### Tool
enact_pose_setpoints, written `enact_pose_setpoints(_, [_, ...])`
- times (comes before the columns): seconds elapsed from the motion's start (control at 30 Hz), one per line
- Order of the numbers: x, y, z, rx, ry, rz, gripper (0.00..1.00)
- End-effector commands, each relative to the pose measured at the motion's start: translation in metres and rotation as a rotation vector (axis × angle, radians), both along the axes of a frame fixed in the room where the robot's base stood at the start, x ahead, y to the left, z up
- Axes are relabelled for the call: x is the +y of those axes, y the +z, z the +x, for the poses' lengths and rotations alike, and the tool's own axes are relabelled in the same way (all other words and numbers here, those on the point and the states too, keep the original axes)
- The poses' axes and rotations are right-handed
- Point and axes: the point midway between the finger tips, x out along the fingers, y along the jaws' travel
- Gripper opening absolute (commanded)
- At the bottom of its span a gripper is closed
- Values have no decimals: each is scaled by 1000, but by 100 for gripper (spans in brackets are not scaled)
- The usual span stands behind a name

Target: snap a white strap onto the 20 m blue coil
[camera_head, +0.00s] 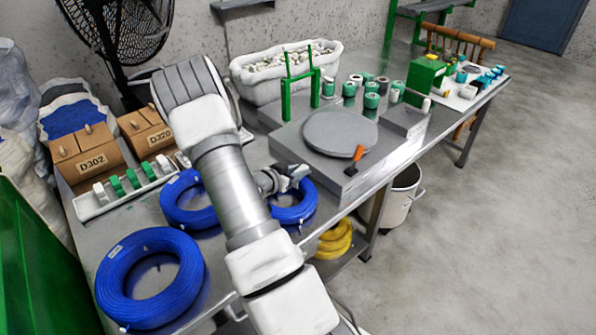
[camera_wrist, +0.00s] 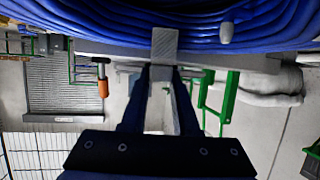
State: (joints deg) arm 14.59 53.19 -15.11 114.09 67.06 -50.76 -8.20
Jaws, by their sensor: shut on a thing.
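Several blue coils lie at the near end of the metal table in the head view: a large one (camera_head: 112,285) in front, a smaller one (camera_head: 172,211) behind it, and one on the right (camera_head: 302,212). Which is the 20 m coil I cannot tell. My gripper (camera_head: 290,180) is at the right coil's far side. In the wrist view its dark fingers (camera_wrist: 163,82) point at blue cable (camera_wrist: 90,32), shut on a pale piece, apparently the white strap (camera_wrist: 165,44). A small white piece (camera_wrist: 226,33) shows against the cable. My arm hides part of the coils.
A tray (camera_head: 127,199) of white and green pieces stands left, by cardboard boxes D302 (camera_head: 90,158) and D320 (camera_head: 148,132). Right of my gripper are a grey round plate (camera_head: 340,132), an orange-handled tool (camera_head: 355,158) and a green frame (camera_head: 286,95). A white bin stands behind.

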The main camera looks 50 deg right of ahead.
Motion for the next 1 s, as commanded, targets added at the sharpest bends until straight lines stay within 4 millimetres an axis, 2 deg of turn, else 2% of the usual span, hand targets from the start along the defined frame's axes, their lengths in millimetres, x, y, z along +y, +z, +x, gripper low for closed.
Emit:
enact_pose_setpoints(0.07, [0,0,0,0,0,0,0])
enact_pose_setpoints(0.1, [0,0,0,0,0,0,30])
enact_pose_setpoints(0.13, [0,0,0,0,0,0,36])
enact_pose_setpoints(0.17, [0,0,0,0,0,0,39])
enact_pose_setpoints(0.33, [0,0,0,0,0,0,39])
enact_pose_setpoints(0.53, [0,0,0,0,0,0,74])
enact_pose_setpoints(0.83, [0,1,0,0,0,0,74])
enact_pose_setpoints(1.0, [0,9,0,0,0,0,74])
